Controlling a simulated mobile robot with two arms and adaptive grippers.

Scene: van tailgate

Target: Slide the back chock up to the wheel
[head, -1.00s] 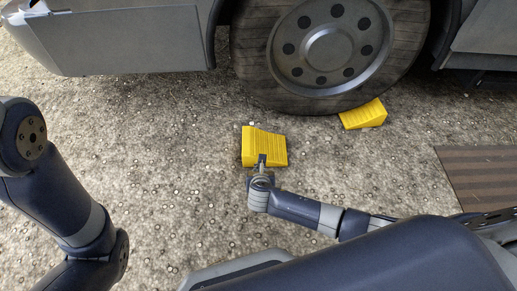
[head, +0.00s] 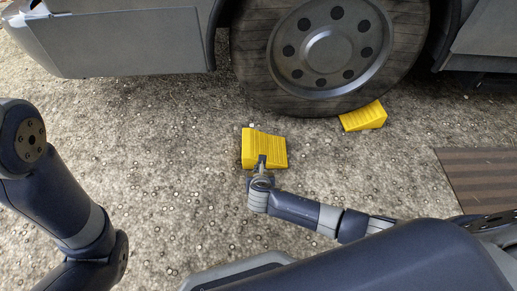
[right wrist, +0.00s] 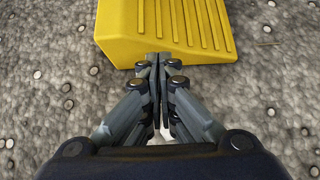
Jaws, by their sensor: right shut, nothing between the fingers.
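A yellow ribbed wedge chock (head: 264,147) lies on the ground in front of the wheel (head: 325,50), with a gap of bare ground between them. It also fills the top of the right wrist view (right wrist: 165,28). My right gripper (head: 262,160) is shut and empty, its fingertips at the chock's near side; in the wrist view the closed fingers (right wrist: 158,60) meet the chock's lower edge. A second yellow chock (head: 363,116) sits against the right side of the tyre's foot. My left arm shows at the left of the head view, but its gripper is out of frame.
The vehicle's grey body panels (head: 125,42) overhang on either side of the wheel. A brown ribbed mat (head: 485,180) lies at the right. The gravelly ground (head: 170,150) around the nearer chock is clear.

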